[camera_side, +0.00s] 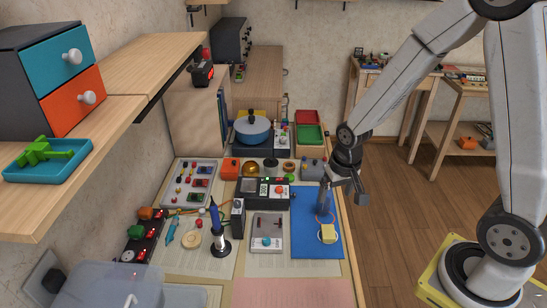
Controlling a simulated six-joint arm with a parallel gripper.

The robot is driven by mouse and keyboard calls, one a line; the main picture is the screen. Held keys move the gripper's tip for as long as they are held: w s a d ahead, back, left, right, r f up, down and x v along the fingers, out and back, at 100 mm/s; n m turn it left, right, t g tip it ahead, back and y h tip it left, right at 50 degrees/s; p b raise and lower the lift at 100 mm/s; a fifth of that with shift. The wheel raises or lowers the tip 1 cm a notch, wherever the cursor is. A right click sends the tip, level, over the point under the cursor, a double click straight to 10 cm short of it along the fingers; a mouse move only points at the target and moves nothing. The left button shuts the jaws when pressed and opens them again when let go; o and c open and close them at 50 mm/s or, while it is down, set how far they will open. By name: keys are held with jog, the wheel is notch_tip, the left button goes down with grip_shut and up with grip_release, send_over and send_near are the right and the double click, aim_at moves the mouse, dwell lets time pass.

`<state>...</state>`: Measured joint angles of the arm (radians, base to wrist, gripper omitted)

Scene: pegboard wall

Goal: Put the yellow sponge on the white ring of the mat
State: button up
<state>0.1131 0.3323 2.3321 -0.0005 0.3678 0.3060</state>
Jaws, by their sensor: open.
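The yellow sponge (328,233) is a small block resting on the blue mat (305,250), toward the mat's right side. A thin part of the white ring (319,238) shows at the sponge's left edge; the sponge covers most of the rest, so exact centring is hard to tell. An orange ring (325,218) is marked just behind it. My gripper (350,190) is open and apart from the sponge, above and behind it, near the mat's back right edge. No object shows between its fingers.
A grey device (267,233) stands left of the mat, and a soldering iron in its stand (218,235) is farther left. A blue pot (253,131) and a grey box (313,169) are behind. The table's right edge is close to the mat.

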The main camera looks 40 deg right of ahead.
jog(key=s+a+r+n+t, duration=0.1)
jog(key=s+a+r+n, duration=0.2)
jog(key=s+r+n, duration=0.1)
jog(key=shift+s+a+r+n, duration=0.4)
jog(key=shift+s+r, duration=0.1)
jog(key=shift+r, duration=0.1)
dwell(0.8)
